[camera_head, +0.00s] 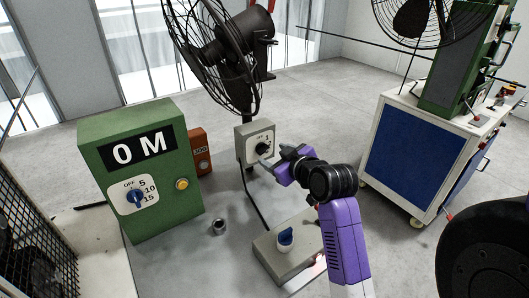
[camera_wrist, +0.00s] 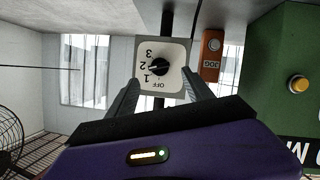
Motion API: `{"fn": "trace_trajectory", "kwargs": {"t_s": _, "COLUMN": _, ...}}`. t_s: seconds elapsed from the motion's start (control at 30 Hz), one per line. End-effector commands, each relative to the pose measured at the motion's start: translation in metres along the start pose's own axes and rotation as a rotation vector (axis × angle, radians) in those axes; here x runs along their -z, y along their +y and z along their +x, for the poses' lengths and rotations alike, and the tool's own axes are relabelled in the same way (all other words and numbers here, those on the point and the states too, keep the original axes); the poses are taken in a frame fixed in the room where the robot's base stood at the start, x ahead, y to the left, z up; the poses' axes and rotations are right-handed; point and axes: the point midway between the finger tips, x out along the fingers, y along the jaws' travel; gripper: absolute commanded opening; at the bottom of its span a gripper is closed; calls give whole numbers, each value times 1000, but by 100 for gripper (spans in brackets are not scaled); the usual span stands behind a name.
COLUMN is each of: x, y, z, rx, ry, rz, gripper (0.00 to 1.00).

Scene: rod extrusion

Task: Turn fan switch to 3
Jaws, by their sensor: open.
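The fan switch (camera_head: 243,141) is a grey box with a black knob on the post below the fan. In the wrist view its white dial (camera_wrist: 177,58) appears upside down, with OFF, 1, 2 and 3 around the black knob (camera_wrist: 158,66). The knob's pointed end seems to face left, near the 2, but the exact setting is hard to read. My gripper (camera_head: 271,156) is in front of the switch, at its lower right in the head view. In the wrist view my gripper (camera_wrist: 162,79) is open, its fingers on either side of the dial's lower part and apart from the knob.
The black fan (camera_head: 225,50) stands above the switch. A green box (camera_head: 160,215) with a blue knob and yellow button is at left, beside an orange box (camera_head: 201,152). A grey box (camera_head: 275,258) with a blue knob lies low in front. A blue-and-white cabinet (camera_head: 410,150) is at right.

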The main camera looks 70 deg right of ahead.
Motion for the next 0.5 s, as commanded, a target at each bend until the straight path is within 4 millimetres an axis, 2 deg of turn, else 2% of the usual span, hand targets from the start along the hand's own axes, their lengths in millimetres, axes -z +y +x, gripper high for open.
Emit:
{"fn": "trace_trajectory", "kwargs": {"t_s": 0.2, "x": 0, "y": 1, "z": 35, "rx": -1, "ry": -1, "rz": -2, "gripper": 60}}
{"fn": "trace_trajectory", "kwargs": {"t_s": 0.33, "x": 0, "y": 1, "z": 48, "rx": -2, "ry": -1, "rz": -1, "gripper": 60}}
{"fn": "trace_trajectory", "kwargs": {"t_s": 0.5, "x": 0, "y": 0, "z": 56, "rx": -2, "ry": 0, "rz": -2, "gripper": 60}}
